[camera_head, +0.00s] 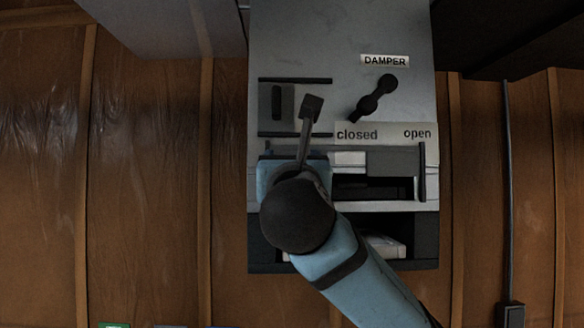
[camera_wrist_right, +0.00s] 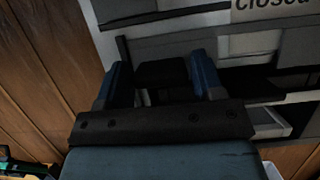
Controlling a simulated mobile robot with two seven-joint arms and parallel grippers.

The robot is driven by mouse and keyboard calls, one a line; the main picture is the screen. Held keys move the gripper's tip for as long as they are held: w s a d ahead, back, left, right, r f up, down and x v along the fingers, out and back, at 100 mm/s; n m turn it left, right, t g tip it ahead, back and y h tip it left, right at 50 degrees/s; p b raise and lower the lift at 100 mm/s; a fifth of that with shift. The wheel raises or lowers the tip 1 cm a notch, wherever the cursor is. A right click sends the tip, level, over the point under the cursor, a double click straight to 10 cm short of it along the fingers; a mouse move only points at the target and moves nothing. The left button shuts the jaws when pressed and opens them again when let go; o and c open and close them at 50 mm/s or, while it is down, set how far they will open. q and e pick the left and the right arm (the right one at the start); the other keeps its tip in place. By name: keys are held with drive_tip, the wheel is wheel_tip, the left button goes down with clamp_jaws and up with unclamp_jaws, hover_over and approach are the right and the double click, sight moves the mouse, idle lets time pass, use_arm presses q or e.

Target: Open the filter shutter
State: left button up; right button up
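The filter unit is a grey cabinet (camera_head: 350,40) on the wooden wall, with printed words "closed" (camera_head: 357,134) and "open" (camera_head: 417,133) above a railed slot. I take the grey panel in that slot (camera_head: 392,162) as part of the shutter; a dark gap shows below it. My left gripper is not in view.
A black lever (camera_head: 376,97) sits under the "DAMPER" label (camera_head: 384,61). A small railed slide with a dark grip (camera_head: 276,102) is at upper left. A dark bar (camera_head: 422,171) stands at the slot's right end. A cable (camera_head: 509,190) runs down the wall.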

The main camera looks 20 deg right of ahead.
drive_tip(key=shift+o, duration=1.1)
drive_tip(key=b+v, duration=0.4)
drive_tip(key=v, duration=1)
drive_tip(key=shift+b, duration=0.4)
drive_tip(key=shift+w, duration=0.1)
